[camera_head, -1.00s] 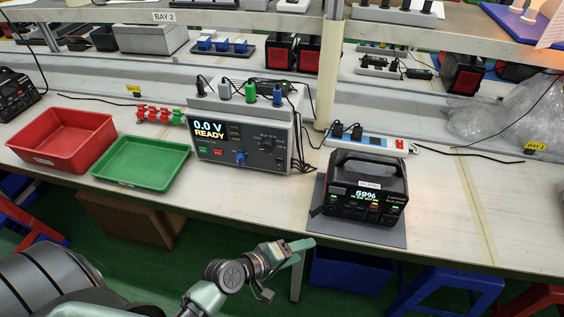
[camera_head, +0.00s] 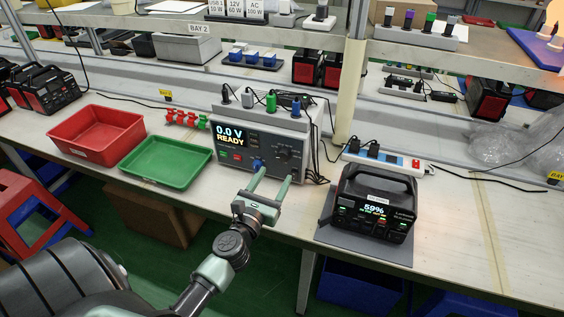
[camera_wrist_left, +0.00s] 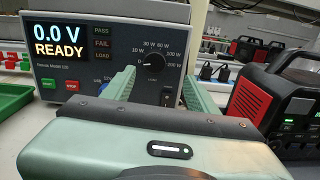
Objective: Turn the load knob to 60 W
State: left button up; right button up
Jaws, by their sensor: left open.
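The tester (camera_head: 230,160) stands on the bench, its screen reading 0.0 V READY. Its dark round load knob (camera_head: 285,152) is on the right of the front panel. In the left wrist view the load knob (camera_wrist_left: 153,61) has a dial marked from 10 W to 200 W around it; I cannot clearly read its setting. My left gripper (camera_head: 275,175) is open, its two green fingers pointing at the panel below the knob. In the left wrist view the gripper (camera_wrist_left: 160,82) has its fingers on either side of the knob, apparently short of it. My right gripper is not in view.
A blue plug (camera_head: 257,165) sits in the panel close to the left finger. A black power station (camera_head: 372,205), showing 59%, stands on a grey mat to the right. A green tray (camera_head: 165,162) and a red bin (camera_head: 97,135) lie left. Cables hang beside the tester.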

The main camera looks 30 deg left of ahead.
aim_at(282, 158)
pick_arm(q)
jog(key=shift+n+y, duration=0.3)
jog(key=shift+n, duration=0.2)
jog(key=x, duration=0.8)
jog(key=shift+s+a+f, duration=0.1)
jog(key=shift+a+f, duration=0.1)
jog(key=shift+a, duration=0.1)
grip_shut()
